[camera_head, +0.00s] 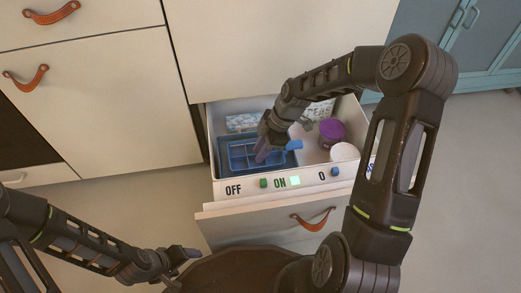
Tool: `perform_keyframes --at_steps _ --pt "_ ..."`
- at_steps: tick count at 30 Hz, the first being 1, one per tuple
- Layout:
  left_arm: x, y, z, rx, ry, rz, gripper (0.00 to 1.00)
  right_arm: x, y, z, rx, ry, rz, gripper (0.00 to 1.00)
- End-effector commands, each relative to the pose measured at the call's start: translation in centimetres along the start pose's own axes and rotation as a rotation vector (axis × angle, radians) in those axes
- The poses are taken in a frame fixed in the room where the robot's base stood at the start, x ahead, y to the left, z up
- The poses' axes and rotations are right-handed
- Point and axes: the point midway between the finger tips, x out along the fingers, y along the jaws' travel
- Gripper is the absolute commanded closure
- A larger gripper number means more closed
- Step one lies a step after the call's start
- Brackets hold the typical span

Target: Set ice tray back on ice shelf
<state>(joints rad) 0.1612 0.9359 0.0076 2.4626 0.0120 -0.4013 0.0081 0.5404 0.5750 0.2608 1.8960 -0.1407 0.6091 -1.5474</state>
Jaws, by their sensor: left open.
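A blue ice tray (241,157) with a lighter rim and dividers lies in the left part of an open white drawer. It sits on or in a darker blue base (225,166), perhaps the ice shelf; I cannot tell whether it rests fully. My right gripper (266,150) reaches down over the tray's right side and hides part of it. A bright blue piece (293,145) shows just right of the gripper; I cannot tell what it belongs to. Whether the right fingers hold the tray is unclear. My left gripper (188,256) is open and empty, low in front of the drawer.
The drawer front (222,188) carries OFF, ON and 0 labels, small buttons and a lit green square. A purple-lidded tub (331,130), a white round tub (344,152) and packets (243,122) are inside. A lower drawer with a leather pull (313,220) sticks out below.

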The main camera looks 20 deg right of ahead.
Motion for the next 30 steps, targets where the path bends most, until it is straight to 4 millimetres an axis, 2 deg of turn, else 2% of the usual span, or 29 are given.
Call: perform_keyframes --at_steps 5,15,19,24,30 --pt "-0.8 0.3 0.0 0.001 -0.002 -0.001 0.26 -1.8 0.1 -0.1 0.000 0.000 0.003 0.76" --pt "-3.6 1.1 0.3 0.003 -0.015 -0.001 0.26 -8.7 0.1 -0.1 0.002 -0.001 0.004 0.76" --pt "-4.3 1.4 0.3 0.003 -0.019 -0.001 0.26 -10.8 0.1 -0.1 0.000 -0.001 0.002 0.76" --pt "-4.7 1.4 0.4 0.003 -0.022 -0.001 0.26 -12.1 0.0 -0.1 0.001 0.000 0.000 0.76" --pt "-4.6 1.4 0.4 0.003 -0.023 -0.001 0.26 -12.1 0.0 -0.1 0.000 0.000 -0.001 0.76"
